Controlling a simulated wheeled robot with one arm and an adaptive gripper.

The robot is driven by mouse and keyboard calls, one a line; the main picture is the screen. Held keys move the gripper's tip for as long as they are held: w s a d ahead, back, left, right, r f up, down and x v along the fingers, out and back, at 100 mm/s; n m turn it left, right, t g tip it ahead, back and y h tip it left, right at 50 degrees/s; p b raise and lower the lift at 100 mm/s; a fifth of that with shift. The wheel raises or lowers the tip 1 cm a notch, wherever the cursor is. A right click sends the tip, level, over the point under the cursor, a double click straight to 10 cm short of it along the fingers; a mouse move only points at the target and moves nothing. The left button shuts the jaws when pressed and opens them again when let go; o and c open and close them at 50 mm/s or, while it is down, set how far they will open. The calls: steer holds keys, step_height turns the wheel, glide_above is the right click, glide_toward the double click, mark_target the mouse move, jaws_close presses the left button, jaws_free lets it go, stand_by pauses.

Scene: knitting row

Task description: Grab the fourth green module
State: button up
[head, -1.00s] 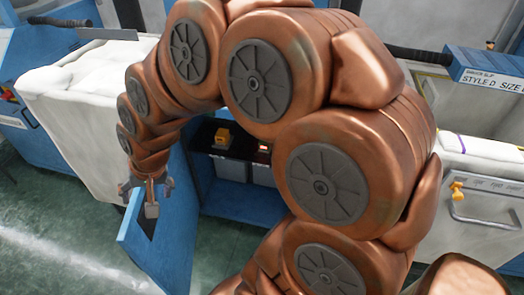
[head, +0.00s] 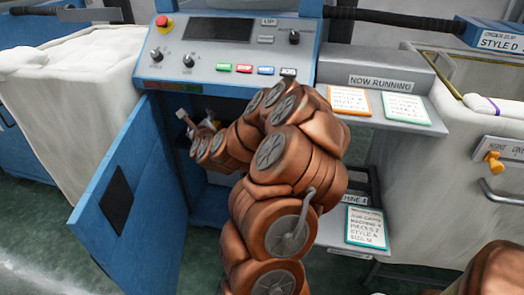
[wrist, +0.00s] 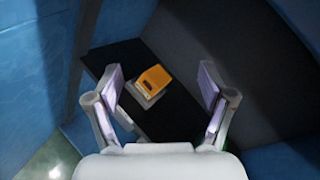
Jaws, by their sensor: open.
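No green module shows in either current view. In the wrist view an orange-yellow module (wrist: 154,80) sits on a small pale base on a black shelf (wrist: 181,117) inside the blue cabinet. My gripper (wrist: 161,88) is open, its two fingers apart on either side of the module in the picture, with nothing between them that I can see held. In the head view my gripper (head: 184,118) is small at the cabinet opening, and my arm hides most of the inside.
The blue cabinet door (head: 150,185) stands open at left. A control panel (head: 225,57) with buttons and knobs is above the opening. A shelf with cards (head: 348,101) is at right. White fabric-filled bins (head: 70,90) flank the machine. Dark cabinet walls (wrist: 230,60) are close around my gripper.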

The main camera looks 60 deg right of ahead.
steer(key=s+d+f+m+g+h+b, duration=0.1)
steer(key=s+d+f+m, duration=0.1)
steer(key=s+d+f+m+h+b, duration=0.1)
steer(key=s+d+f+m, duration=0.1)
steer(key=d, duration=0.1)
steer(key=s+d+f+m+g+h+b, duration=0.1)
steer(key=s+d+f+m+h, duration=0.1)
steer(key=d+m, duration=0.1)
steer(key=shift+s+f+g, duration=0.1)
steer(key=shift+f+g, duration=0.2)
steer(key=shift+f, duration=0.1)
steer(key=s+d+f+m+g+h, duration=0.1)
steer(key=s+d+m, duration=0.1)
steer(key=s+d+f+m+g+h+b, duration=0.1)
steer(key=s+d+m, duration=0.1)
steer(key=s, duration=0.1)
steer(key=s+d+f+m+g+h+b, duration=0.1)
steer(key=s+d+m+g, duration=0.1)
steer(key=shift+s+d+f, duration=0.1)
steer(key=shift+s+f, duration=0.2)
steer(key=shift+s, duration=0.05)
steer(key=shift+b+x, duration=0.8)
steer(key=shift+x, duration=3)
steer(key=shift+w+f, duration=0.1)
steer(key=shift+w, duration=0.05)
steer(key=c, duration=1.2)
